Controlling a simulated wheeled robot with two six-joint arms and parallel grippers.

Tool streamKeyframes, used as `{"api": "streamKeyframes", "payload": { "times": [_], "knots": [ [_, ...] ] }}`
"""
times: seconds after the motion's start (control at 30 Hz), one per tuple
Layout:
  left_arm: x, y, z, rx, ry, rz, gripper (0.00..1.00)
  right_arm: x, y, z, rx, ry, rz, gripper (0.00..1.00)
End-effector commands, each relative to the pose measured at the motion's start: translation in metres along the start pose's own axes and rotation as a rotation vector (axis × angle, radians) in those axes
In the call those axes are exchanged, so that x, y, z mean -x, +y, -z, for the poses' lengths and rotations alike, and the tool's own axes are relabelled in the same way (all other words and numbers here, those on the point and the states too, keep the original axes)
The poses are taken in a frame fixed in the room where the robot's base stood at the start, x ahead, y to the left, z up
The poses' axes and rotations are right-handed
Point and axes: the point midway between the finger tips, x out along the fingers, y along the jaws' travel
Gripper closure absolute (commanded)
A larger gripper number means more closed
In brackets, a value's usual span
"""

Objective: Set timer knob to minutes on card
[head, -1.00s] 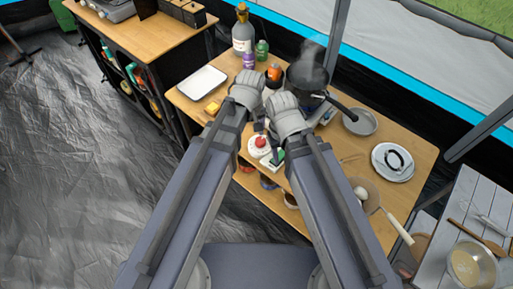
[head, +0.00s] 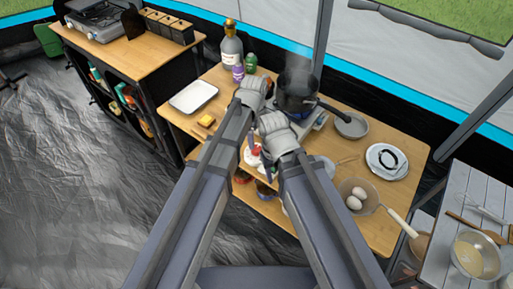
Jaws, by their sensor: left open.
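A small red-and-white thing (head: 254,151), which looks like the timer, sits near the front edge of the wooden table, between my two forearms. It is partly covered, and its knob setting is too small to read. My left gripper (head: 256,160) points down at this thing, with its fingers open and apart around or just in front of it; I cannot tell whether they touch it. My right gripper is hidden behind its own wrist and forearm. I cannot make out a card with minutes.
A steaming dark pot (head: 296,92) stands on a burner behind my wrists. A grey pan (head: 351,125), a white plate (head: 387,161) and a pan with eggs (head: 357,188) lie to the right.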

Motion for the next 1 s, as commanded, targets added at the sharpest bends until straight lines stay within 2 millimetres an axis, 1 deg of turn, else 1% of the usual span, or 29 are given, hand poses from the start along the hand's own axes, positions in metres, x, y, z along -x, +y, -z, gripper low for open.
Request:
{"api": "streamKeyframes", "payload": {
  "times": [0.03,0.4,0.5,0.63,0.9,0.93,1.0],
  "knots": [
    [-0.009,0.0,0.0,0.0,0.0,0.0,0.2,-0.009,-0.001,0.001,0.0,0.0,0.0,0.54],
    [-0.055,0.0,0.0,-0.001,0.0,0.0,0.2,-0.055,-0.005,0.003,0.0,0.0,0.0,0.54],
    [-0.065,0.0,0.0,-0.001,0.0,0.0,0.2,-0.064,-0.006,0.004,0.0,0.0,0.0,0.54],
    [-0.07,0.0,0.0,-0.001,0.0,0.0,0.2,-0.07,-0.007,0.004,0.0,0.0,0.0,0.54],
    [-0.07,0.0,0.0,-0.001,0.0,0.0,0.2,-0.069,-0.007,0.004,0.0,0.0,0.0,0.54],
    [-0.07,0.0,0.0,-0.001,0.0,0.0,0.21,-0.069,-0.007,0.004,0.0,0.0,0.0,0.54],
    [-0.07,0.0,0.0,-0.001,0.0,0.0,0.29,-0.069,-0.007,0.004,0.0,0.0,0.0,0.54]
  ]
}}
